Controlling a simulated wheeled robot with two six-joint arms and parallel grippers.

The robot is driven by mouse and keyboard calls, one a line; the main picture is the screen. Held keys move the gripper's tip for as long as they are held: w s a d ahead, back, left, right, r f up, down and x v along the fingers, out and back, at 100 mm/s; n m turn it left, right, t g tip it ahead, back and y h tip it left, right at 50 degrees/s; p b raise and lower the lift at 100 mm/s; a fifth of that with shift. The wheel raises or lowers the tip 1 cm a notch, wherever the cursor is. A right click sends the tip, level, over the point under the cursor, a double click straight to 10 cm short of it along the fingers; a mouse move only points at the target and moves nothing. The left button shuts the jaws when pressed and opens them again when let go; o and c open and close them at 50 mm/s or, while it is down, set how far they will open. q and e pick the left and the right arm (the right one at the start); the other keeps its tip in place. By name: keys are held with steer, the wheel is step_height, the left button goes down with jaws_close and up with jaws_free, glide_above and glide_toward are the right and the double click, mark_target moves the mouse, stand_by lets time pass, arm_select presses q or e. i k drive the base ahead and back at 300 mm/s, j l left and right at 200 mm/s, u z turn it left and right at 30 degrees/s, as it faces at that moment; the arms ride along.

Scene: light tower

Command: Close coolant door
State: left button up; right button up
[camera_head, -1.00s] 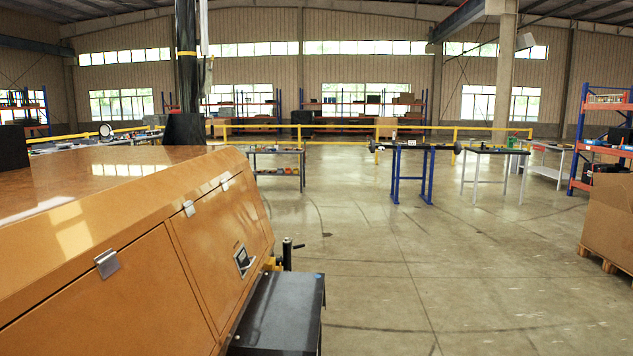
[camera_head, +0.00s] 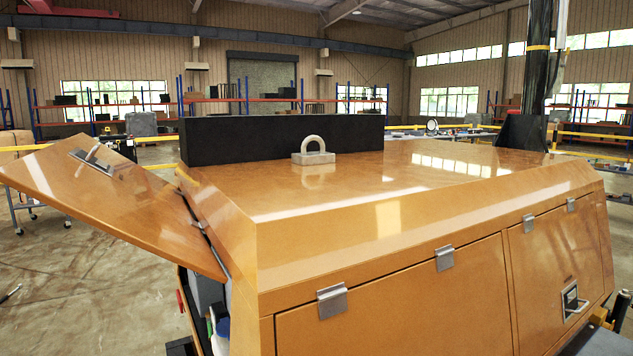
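The orange light tower housing (camera_head: 380,242) fills the middle and right of the head view. At its left end a door panel (camera_head: 110,200) stands raised, hinged along the housing's upper edge. It has a metal latch handle (camera_head: 91,161) near its far upper corner. Below it the opening (camera_head: 205,305) shows dark and pale parts inside. I cannot tell from the picture whether this is the coolant door. A side door (camera_head: 400,305) and another with a latch (camera_head: 573,303) on the long side are closed. Neither of my grippers is in view.
A lifting eye (camera_head: 313,151) and a black block (camera_head: 282,136) are on the housing's top. A dark mast (camera_head: 537,75) rises at the right. The floor (camera_head: 75,285) left of the raised door is mostly open. A wheeled table (camera_head: 22,205) stands behind the door.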

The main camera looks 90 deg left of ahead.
mark_target(78, 176)
steer(key=u, duration=3.6)
